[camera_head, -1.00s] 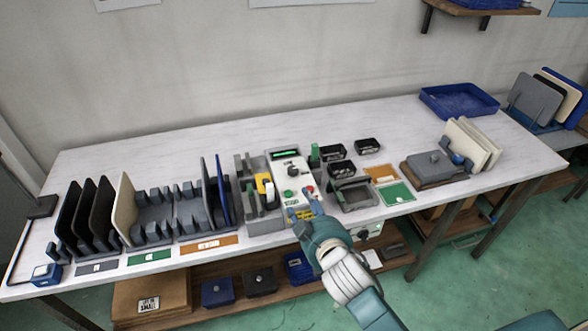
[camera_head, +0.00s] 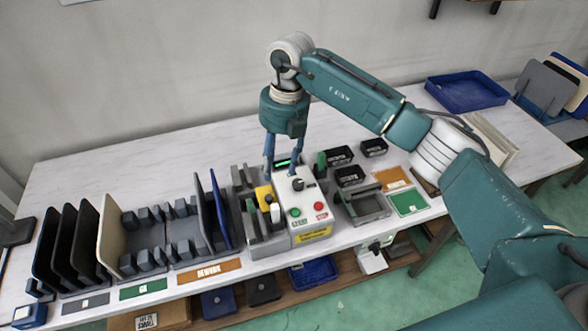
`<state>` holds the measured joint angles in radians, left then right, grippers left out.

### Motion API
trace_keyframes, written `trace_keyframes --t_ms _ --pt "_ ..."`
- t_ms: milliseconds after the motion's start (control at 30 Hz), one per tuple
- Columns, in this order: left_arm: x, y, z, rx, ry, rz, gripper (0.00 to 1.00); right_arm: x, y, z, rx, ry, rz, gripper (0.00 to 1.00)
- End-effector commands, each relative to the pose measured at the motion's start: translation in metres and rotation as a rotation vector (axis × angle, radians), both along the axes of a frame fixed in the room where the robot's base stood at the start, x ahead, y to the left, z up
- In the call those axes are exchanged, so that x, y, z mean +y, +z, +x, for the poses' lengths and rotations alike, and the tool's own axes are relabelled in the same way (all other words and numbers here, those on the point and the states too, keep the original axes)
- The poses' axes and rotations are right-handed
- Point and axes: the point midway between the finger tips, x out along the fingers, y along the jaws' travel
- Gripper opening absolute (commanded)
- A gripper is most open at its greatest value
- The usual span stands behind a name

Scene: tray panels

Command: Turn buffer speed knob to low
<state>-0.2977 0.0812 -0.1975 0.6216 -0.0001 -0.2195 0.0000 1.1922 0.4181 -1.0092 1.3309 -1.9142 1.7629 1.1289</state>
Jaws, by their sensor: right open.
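A white control box (camera_head: 312,220) stands on the table with a green display, a green START button (camera_head: 295,212) and a red STOP button (camera_head: 319,206). A dark knob (camera_head: 298,185) sits on its upper face. My right gripper (camera_head: 280,172) points down over the box's upper end, fingers apart and empty, close to the upper knob. The fingers partly hide the display. I cannot tell whether they touch anything. My left gripper is not in view.
Left of the box are a yellow part (camera_head: 264,196) in a grey fixture and racks with dark panels (camera_head: 75,235). Right are small black bins (camera_head: 349,175), a grey tray (camera_head: 366,207) and orange and green label cards. A blue tray (camera_head: 466,93) stands at the back right.

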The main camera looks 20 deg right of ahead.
Motion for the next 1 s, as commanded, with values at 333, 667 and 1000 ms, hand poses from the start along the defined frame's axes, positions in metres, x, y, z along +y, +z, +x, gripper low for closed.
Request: trace_keyframes --t_ms 333,667,1000 --pt "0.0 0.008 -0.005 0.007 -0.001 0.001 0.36 -0.053 0.0 0.005 0.018 -0.086 -0.172 0.45" --pt "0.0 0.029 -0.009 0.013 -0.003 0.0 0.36 -0.053 -0.061 0.002 0.018 -0.082 -0.167 0.45" --pt "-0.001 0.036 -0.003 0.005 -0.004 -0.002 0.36 -0.053 -0.09 0.003 0.013 -0.081 -0.166 0.45"
